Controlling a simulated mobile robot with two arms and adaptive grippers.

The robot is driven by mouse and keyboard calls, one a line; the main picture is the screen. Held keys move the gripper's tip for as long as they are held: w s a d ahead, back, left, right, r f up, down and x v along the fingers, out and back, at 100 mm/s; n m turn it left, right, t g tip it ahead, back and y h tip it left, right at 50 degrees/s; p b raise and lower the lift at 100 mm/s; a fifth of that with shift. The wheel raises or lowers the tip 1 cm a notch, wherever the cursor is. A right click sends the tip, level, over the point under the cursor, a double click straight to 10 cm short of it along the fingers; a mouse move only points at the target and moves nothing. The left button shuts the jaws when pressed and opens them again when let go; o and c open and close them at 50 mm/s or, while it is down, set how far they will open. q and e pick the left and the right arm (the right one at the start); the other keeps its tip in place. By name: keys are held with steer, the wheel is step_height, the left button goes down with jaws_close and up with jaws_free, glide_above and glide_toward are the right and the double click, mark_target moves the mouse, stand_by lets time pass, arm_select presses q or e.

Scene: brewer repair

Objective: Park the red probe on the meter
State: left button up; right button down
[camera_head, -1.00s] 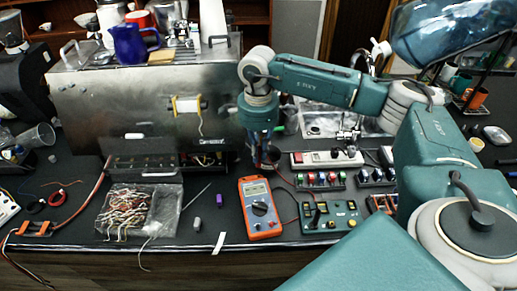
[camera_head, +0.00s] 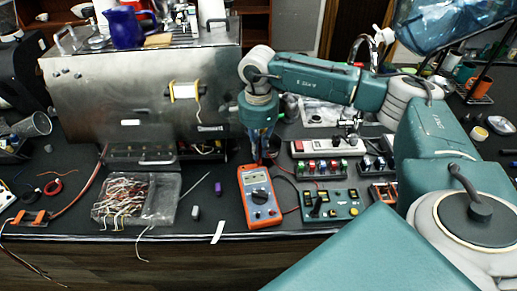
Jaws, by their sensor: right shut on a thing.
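The orange meter (camera_head: 244,200) lies near the front edge of the bench, with a grey-blue face and a round dial. My right gripper (camera_head: 262,152) points down just behind the meter's top end. It is shut on a thin item that looks like the red probe (camera_head: 268,156); the arm and fingers hide most of it. A dark lead and a red lead run beside the meter's right side. I cannot tell whether the probe touches the meter. My left gripper is not in view.
A steel brewer housing (camera_head: 120,95) stands behind on the left. A clear bag of wires (camera_head: 160,200) lies left of the meter. A green switch panel (camera_head: 343,208) sits close on the right, with a white power strip (camera_head: 320,148) behind it. Small purple (camera_head: 218,188) and grey pieces lie between bag and meter.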

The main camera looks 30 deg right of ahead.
steer(key=shift+f+b, duration=0.7)
steer(key=shift+b, duration=0.45)
stand_by(1.9)
steer(key=c, duration=1.7)
jaws_free()
steer(key=shift+r, duration=0.15)
step_height(320, 180, up, 12)
steer(key=shift+f, duration=0.1)
